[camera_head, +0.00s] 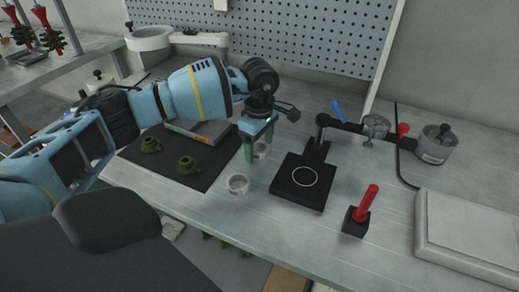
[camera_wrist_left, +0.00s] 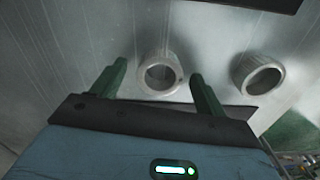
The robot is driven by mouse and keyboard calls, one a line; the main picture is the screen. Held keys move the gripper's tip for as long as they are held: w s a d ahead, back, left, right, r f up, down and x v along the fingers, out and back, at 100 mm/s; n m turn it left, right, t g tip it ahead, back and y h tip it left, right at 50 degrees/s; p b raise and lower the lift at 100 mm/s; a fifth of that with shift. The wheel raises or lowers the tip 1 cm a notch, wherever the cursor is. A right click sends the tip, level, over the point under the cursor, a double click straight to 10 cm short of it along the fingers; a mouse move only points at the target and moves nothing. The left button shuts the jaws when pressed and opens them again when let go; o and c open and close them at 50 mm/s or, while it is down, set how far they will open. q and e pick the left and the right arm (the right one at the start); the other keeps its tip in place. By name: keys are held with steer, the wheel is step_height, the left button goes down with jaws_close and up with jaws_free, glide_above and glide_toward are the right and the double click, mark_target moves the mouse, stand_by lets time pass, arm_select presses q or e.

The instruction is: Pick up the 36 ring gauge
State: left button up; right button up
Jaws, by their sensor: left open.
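One ring gauge (camera_head: 261,152) is at my left gripper (camera_head: 258,144); in the left wrist view this ring (camera_wrist_left: 149,83) appears between the two green fingers. The other ring gauge (camera_head: 238,184) stands nearer the table's front edge, and shows right of the fingers in the wrist view (camera_wrist_left: 238,75). My left gripper (camera_wrist_left: 158,72) is open and points down, with nothing visibly gripped. Whether its fingers touch the near ring cannot be told. My right gripper is not in view.
A black stand with a flat plate (camera_head: 285,189) is right of the rings. A red-handled tool in a black block (camera_head: 354,224) stands farther right. A dark mat (camera_head: 200,181) with green parts (camera_head: 187,165) lies left. A metal pot (camera_head: 435,146) is at the back right.

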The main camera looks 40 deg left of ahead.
arm_select(q)
steer(key=c, duration=1.2)
steer(key=shift+r, duration=0.15)
steer(key=shift+r, duration=0.55)
step_height(320, 180, up, 2)
steer(key=shift+w+r, duration=0.1)
steer(key=shift+r, duration=0.1)
steer(key=s+d, duration=0.1)
steer(key=s, duration=0.3)
steer(key=s+d, duration=0.1)
steer(key=s, duration=0.4)
steer(key=s+d+r, duration=0.1)
steer(key=s, duration=0.4)
steer(key=shift+s+d+b, duration=0.15)
steer(key=shift+s+b, duration=0.1)
steer(key=shift+b, duration=0.05)
steer(key=shift+s+d+r, duration=0.15)
steer(key=shift+s, duration=0.5)
